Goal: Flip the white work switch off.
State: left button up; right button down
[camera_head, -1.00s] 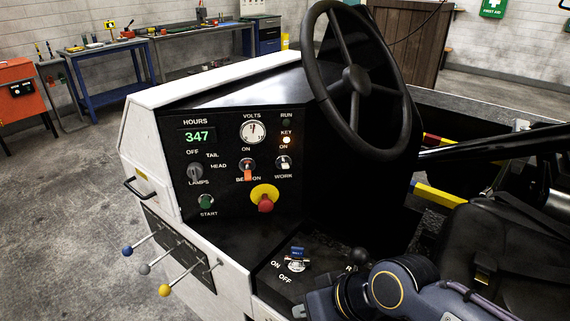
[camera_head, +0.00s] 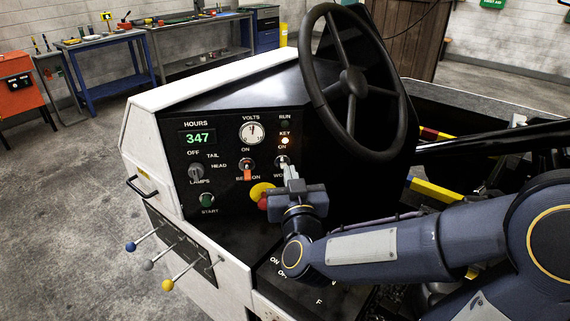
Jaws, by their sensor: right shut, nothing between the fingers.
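The white work switch (camera_head: 282,161) is on the black dash panel, under its "ON" label and above the "WORK" label. The fingertips of my right gripper (camera_head: 290,172) are at the switch and cover its lower part. I cannot tell whether they touch it or which way its lever points. My right gripper is shut and holds nothing. Its arm comes in from the right. The left gripper is not in view.
The orange beacon switch (camera_head: 248,174) is just left. The red stop button on its yellow base (camera_head: 260,190) is partly behind my gripper. The steering wheel (camera_head: 352,82) stands close above right. The lamps knob (camera_head: 196,171) and green start button (camera_head: 207,200) are further left.

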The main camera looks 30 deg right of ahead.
jog(key=shift+w, duration=0.1)
jog(key=p, duration=0.2)
send_over(283, 164)
jog(key=s, duration=0.1)
jog(key=shift+s+a, duration=0.15)
jog(key=shift+s+a+f, duration=0.15)
jog(key=shift+s+f, duration=0.1)
jog(key=shift+f, duration=0.4)
jog(key=shift+s+a+f, duration=0.1)
jog(key=shift+s+f, duration=0.15)
jog(key=shift+f, duration=0.35)
jog(key=shift+s+a+f, duration=0.1)
jog(key=shift+s+f, duration=0.1)
jog(key=shift+f, duration=0.3)
